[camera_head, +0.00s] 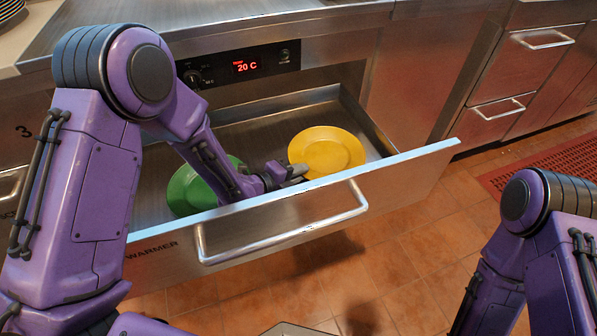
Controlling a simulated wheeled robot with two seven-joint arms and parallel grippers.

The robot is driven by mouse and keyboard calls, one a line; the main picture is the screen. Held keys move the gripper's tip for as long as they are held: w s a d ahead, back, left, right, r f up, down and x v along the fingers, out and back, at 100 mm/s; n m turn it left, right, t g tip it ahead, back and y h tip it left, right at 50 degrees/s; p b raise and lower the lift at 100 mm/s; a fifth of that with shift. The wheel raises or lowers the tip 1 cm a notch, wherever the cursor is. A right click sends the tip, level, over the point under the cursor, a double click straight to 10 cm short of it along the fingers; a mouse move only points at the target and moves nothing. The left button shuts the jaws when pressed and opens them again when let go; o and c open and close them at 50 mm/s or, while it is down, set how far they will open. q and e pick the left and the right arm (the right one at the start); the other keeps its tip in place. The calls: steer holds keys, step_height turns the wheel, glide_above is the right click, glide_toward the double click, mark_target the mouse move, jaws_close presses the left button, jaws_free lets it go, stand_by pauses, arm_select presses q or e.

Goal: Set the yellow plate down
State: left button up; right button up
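The yellow plate (328,148) is inside the open warmer drawer, towards its right side. It looks about level. I cannot tell whether it rests on the drawer floor or is slightly above it. My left gripper (297,173) reaches over the drawer to the plate's lower left rim. Its fingertips are at the rim or right beside it, and I cannot tell whether they are shut on it. A green plate (183,190) lies in the drawer to the left, partly hidden by my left forearm. My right arm shows at the right edge, but its gripper is out of view.
The drawer front (410,164) with its bar handle (290,233) stands between me and the plates. A control panel showing 20 C (246,67) is above the drawer. Bare drawer floor (262,137) shows between and behind the plates. A red mat (545,160) lies at right.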

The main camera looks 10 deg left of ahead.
arm_select(q)
steer(key=v, duration=0.7)
steer(key=shift+s+a+p, duration=0.1)
steer(key=shift+s+p, duration=0.05)
steer(key=shift+p, duration=0.15)
stand_by(0.6)
